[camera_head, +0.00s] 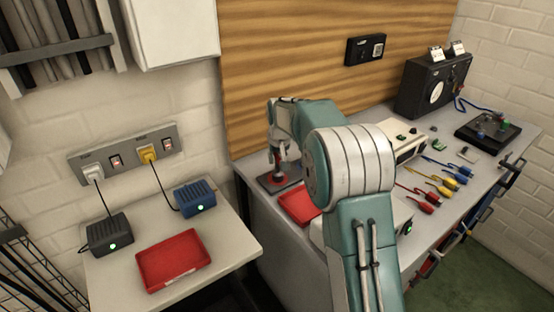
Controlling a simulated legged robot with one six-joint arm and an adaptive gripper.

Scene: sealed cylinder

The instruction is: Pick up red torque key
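My arm reaches over the left end of the workbench, and my gripper (279,158) points down there. A small red item (282,155), which looks like the red torque key, shows at the fingers, above a dark square base with red on it (279,183). The fingers partly hide the item. It is too small to tell whether they are closed on it or only around it.
A red tray (297,207) on the workbench is partly hidden by my arm. Another red tray (172,260) lies on the left table by a black adapter (110,234) and a blue adapter (195,197). Red, yellow and blue plugs (440,187) and a black meter (433,84) are at right.

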